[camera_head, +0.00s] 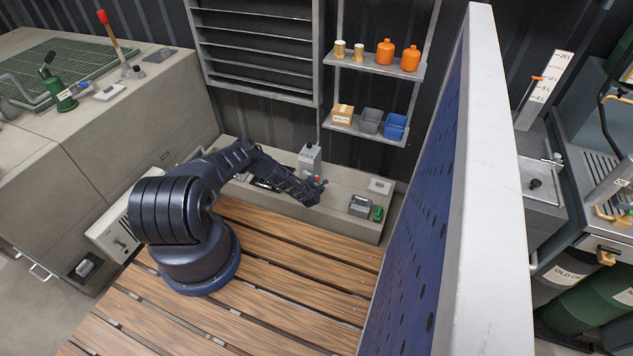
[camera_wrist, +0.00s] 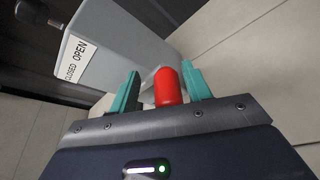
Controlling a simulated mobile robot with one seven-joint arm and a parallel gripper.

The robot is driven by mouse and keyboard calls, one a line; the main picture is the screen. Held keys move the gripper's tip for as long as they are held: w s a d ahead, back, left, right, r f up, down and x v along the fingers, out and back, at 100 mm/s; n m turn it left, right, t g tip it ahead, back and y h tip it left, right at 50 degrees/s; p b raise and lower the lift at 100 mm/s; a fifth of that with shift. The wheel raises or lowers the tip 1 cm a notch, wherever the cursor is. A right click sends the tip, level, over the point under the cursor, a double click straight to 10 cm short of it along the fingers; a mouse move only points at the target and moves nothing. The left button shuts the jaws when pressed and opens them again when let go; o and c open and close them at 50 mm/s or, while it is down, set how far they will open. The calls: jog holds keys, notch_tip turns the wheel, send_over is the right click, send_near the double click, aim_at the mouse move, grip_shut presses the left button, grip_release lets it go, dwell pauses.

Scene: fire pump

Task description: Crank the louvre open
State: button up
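The louvre (camera_head: 258,50) is a grey frame with horizontal slats on the dark back wall in the head view. How far the slats are turned is hard to tell. Below it, a grey crank box (camera_head: 309,158) stands on the low bench. In the wrist view the box (camera_wrist: 95,40) carries a label (camera_wrist: 76,60) reading CLOSED and OPEN. A red crank knob (camera_wrist: 168,88) lies between the teal fingers of my gripper (camera_wrist: 160,72). The fingers are apart, with a visible gap on the knob's left. The crank's arm is hidden.
The low bench also holds a grey item (camera_head: 360,206) and a green one (camera_head: 378,213) to the right. Shelves (camera_head: 375,65) with orange bottles and bins hang above. A tall blue perforated panel (camera_head: 425,190) stands right of my arm. Slatted wood (camera_head: 290,260) lies in front.

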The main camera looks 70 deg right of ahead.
jog(key=shift+s+a, duration=0.2)
jog(key=shift+a, duration=0.5)
jog(key=v, duration=0.9)
jog(key=shift+a+r, duration=0.2)
